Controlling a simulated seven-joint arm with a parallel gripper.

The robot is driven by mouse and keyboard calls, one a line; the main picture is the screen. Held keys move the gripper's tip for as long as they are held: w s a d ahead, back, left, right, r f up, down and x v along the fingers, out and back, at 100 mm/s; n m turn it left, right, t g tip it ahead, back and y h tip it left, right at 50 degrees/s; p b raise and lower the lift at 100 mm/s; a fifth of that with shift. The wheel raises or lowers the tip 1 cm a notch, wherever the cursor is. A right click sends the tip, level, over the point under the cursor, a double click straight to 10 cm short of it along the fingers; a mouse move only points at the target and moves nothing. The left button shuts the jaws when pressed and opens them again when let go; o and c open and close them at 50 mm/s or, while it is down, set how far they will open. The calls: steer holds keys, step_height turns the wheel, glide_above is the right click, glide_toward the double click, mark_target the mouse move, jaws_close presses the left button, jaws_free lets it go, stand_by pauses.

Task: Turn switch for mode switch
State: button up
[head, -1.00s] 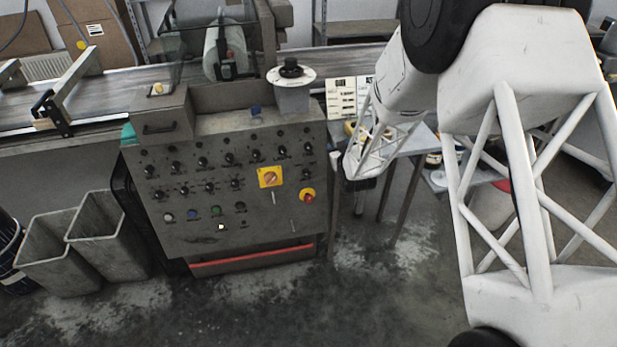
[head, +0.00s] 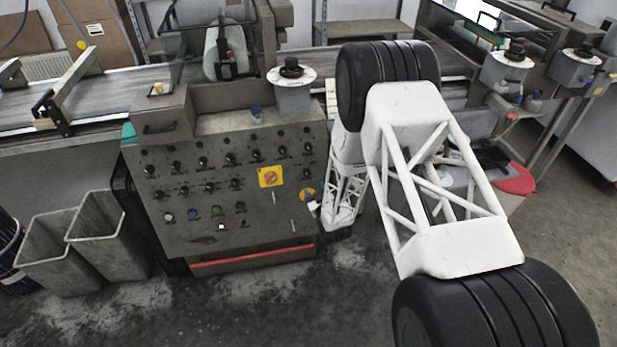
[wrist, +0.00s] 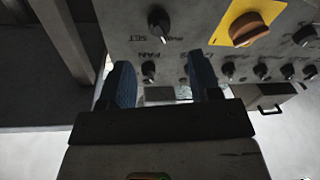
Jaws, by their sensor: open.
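The grey control panel (head: 245,225) faces me in the head view, with rows of black rotary knobs (head: 230,159). An orange knob on a yellow plate (head: 270,177) sits right of its middle. I cannot read which control is the mode switch. My gripper (head: 312,204) is at the panel's right edge, in front of the yellow-backed red button, which it covers. In the wrist view my gripper (wrist: 161,78) has its two blue fingers apart with nothing between them. A black knob (wrist: 159,23) lies just beyond the gap, and the yellow plate (wrist: 224,28) is right of it.
Two grey bins (head: 105,228) stand left of the panel. A conveyor (head: 100,95) runs behind it. A red-lidded bin (head: 515,180) and more machine posts (head: 507,70) are at the right. The floor before the panel is free.

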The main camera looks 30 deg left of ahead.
mark_target(308, 176)
steer(key=shift+w+a, duration=0.1)
steer(key=shift+x, duration=3.75)
steer(key=shift+c, duration=0.3)
steer(key=c, duration=0.9)
steer(key=shift+o, duration=0.2)
